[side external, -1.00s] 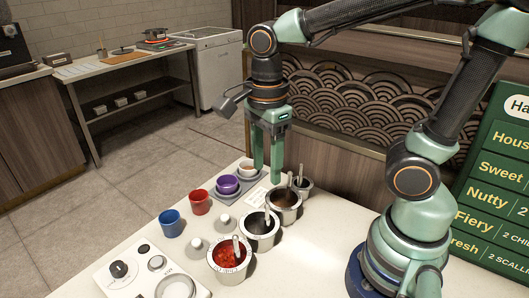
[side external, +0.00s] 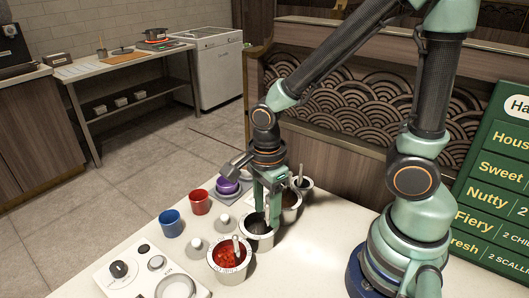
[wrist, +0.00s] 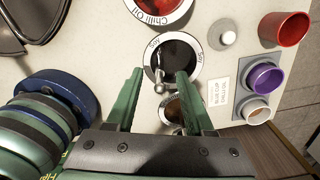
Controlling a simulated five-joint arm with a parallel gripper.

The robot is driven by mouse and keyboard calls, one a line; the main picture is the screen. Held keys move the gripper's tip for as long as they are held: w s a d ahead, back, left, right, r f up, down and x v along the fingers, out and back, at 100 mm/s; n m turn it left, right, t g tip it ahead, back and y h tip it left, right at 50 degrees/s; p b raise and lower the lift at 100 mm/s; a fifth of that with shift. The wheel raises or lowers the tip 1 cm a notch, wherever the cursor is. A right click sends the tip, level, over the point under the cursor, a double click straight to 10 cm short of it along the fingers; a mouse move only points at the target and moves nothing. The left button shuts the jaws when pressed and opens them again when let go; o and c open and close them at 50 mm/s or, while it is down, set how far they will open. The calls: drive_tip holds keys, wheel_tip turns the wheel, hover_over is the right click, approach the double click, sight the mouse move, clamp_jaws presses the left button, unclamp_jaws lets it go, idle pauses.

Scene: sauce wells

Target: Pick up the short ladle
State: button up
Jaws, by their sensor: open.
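The soy well (side external: 250,238) holds dark sauce, and its labelled rim (wrist: 196,62) shows in the wrist view. A metal ladle (wrist: 159,80) stands in it with its handle pointing up toward the camera. My gripper (side external: 267,217) is low over the soy well, pointing down. In the wrist view my open gripper (wrist: 160,73) has one finger on each side of this ladle's handle, with gaps visible. Another ladle (side external: 236,246) stands in the red chili oil well (side external: 229,268). I cannot tell for certain which ladle is the short one.
A brown-sauce well (side external: 293,213) and a smaller pot (side external: 306,185) stand behind. Left are red (side external: 200,203), blue (side external: 171,223) and purple (side external: 227,186) cups and white-knobbed lids (side external: 222,222). A control panel (side external: 140,270) is at the front.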

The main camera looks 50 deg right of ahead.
drive_tip(key=shift+f, duration=0.1)
drive_tip(key=shift+c, duration=0.3)
clamp_jaws()
wheel_tip(320, 180, up, 20)
idle(0.5)
